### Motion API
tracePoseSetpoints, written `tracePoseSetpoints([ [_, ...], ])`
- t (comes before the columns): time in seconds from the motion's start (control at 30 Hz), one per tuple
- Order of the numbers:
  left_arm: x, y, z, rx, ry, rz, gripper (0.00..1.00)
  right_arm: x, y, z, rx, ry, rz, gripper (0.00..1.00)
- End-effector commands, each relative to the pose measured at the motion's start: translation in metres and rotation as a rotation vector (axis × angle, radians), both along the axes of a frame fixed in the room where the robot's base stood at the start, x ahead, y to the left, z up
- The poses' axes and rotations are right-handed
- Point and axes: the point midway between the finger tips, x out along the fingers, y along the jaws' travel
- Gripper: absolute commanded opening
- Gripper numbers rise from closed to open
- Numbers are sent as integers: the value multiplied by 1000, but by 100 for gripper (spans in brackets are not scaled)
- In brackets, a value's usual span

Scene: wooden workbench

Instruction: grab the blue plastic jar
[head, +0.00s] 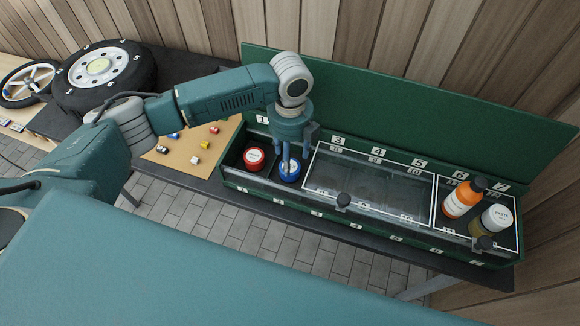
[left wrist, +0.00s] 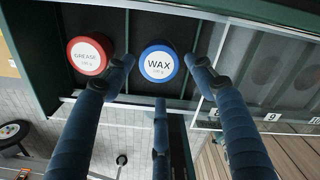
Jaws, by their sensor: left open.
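The blue jar (left wrist: 158,64), with a white lid label reading WAX, stands upright in a compartment of the green box (head: 375,222). In the head view the blue jar (head: 289,172) sits directly below my left gripper (head: 290,160), which partly hides it. My left gripper (left wrist: 158,85) is open, its blue fingers pointing down around the jar. In the left wrist view, one finger is on the left of the jar, one on the right and one in front. I cannot tell whether any finger touches it. My right gripper is not in view.
A red jar (head: 254,159) labelled GREASE stands close on the left. An orange bottle (head: 463,198) and a PASTE jar (head: 490,221) stand at the box's right end. A clear cover (head: 350,180) lies right of the blue jar. The tall green back panel (head: 400,105) rises behind.

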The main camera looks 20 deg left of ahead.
Motion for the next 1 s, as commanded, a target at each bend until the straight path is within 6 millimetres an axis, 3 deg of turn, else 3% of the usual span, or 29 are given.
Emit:
tracePoseSetpoints([
  [0.17,-1,0,-11,0,0,1,56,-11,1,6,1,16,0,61],
  [0.33,-5,2,-35,2,3,0,56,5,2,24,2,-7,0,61],
  [0.5,-3,1,-56,0,0,0,56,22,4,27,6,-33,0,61],
  [0.77,-3,1,-59,0,-1,-1,56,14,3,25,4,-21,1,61],
  [0.97,-3,1,-59,0,-1,-1,16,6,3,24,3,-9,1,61],
  [1.0,-3,1,-58,0,-3,0,15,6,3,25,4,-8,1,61],
])
